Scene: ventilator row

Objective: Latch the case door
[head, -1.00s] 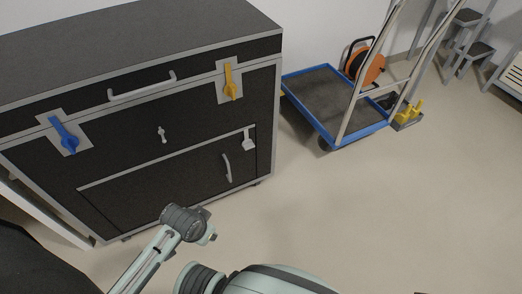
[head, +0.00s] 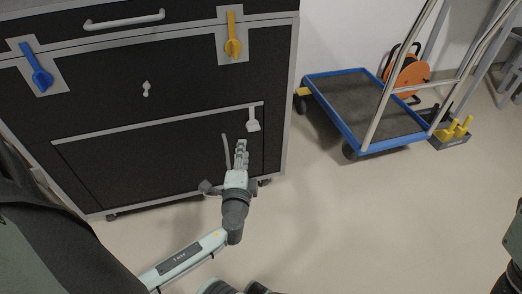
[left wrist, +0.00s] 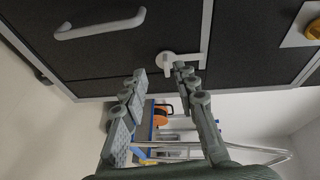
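The black case (head: 110,105) with silver edges stands at the left in the head view. Its lower door (head: 150,170) looks closed and carries a curved handle (head: 226,150). A pale latch (head: 253,120) sits at the door's upper right corner; it also shows in the left wrist view (left wrist: 174,62). My left gripper (head: 241,146) is in front of the door, just below the latch in the picture. In the left wrist view its fingers (left wrist: 159,76) are apart and empty, with the latch just beyond the right fingertip. Contact cannot be told.
A blue latch (head: 40,75) and a yellow latch (head: 233,45) are on the case's upper part, with a small keyhole piece (head: 146,89) between them. A blue-edged trolley (head: 340,115) and an orange reel (head: 408,75) stand right of the case. The floor in front is clear.

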